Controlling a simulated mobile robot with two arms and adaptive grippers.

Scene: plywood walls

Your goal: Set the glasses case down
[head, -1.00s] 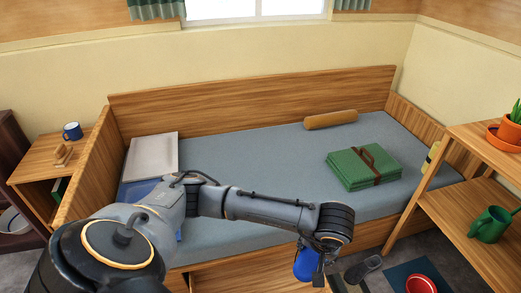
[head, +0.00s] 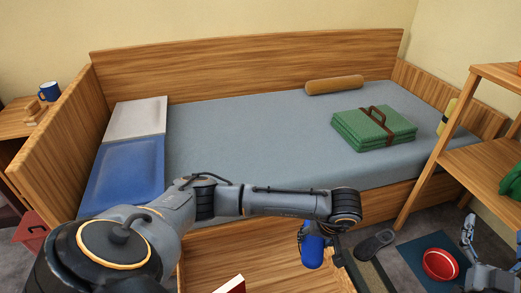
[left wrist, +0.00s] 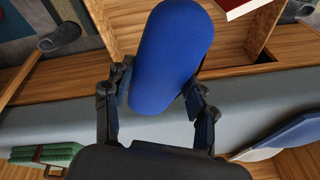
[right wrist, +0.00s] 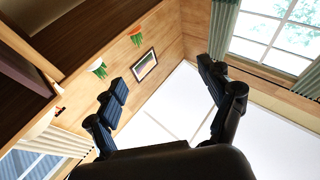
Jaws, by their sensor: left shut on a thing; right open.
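The glasses case (left wrist: 172,55) is a rounded blue case, held between the fingers of my left gripper (left wrist: 157,95) in the left wrist view. In the head view the blue case (head: 313,250) hangs below my left wrist, in front of the bed and above the right part of an open wooden drawer (head: 205,265). My left gripper is shut on it. My right gripper (head: 475,250) shows at the lower right edge of the head view. In the right wrist view it (right wrist: 165,95) is open and empty, with walls and a window beyond.
The bed (head: 240,140) holds blue and white pillows (head: 125,175), a green folded blanket (head: 372,130) and a tan bolster (head: 335,86). A red book (head: 232,285) stands in the drawer. A slipper (head: 375,243) and red bowl (head: 440,265) lie on the floor near a wooden shelf (head: 460,150).

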